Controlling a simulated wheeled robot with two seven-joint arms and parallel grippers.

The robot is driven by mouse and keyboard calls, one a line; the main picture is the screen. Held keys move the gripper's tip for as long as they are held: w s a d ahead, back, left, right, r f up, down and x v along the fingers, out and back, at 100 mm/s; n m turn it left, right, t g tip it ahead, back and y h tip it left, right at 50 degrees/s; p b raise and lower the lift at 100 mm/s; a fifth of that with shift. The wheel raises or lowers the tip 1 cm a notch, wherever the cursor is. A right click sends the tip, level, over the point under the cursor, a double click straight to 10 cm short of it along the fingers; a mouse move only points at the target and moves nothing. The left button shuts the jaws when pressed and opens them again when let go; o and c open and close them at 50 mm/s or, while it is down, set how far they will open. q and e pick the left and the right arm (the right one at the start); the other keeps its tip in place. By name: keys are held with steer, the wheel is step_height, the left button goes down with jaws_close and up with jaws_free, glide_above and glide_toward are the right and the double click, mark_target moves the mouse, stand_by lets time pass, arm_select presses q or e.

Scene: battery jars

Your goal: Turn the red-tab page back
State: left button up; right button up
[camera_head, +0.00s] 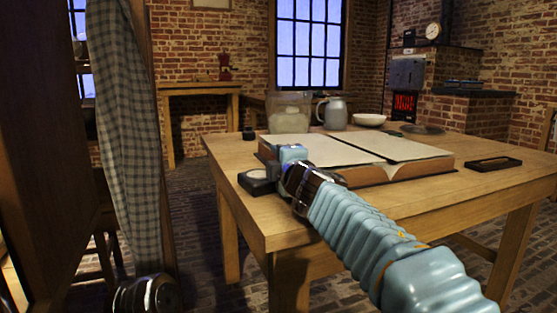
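A large book (400,170) lies open on the wooden table (440,205), its pale pages spread to both sides of a dark centre line. I cannot make out a red tab on any page. My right gripper (292,153) is at the left part of the book, over or against its near left edge. My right arm reaches in from the lower right and hides part of the book's near side. The fingertips are not clear, so I cannot tell whether they are apart or hold a page.
A black box (257,183) sits by the table's left corner, close to my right gripper. A glass jar (289,113), a grey jug (333,113) and a white bowl (369,120) stand behind the book. A dark tray (493,163) lies at right. A checked cloth (125,130) hangs at left.

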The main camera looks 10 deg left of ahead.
steer(key=shift+c, duration=0.4)
jaws_close()
stand_by(0.9)
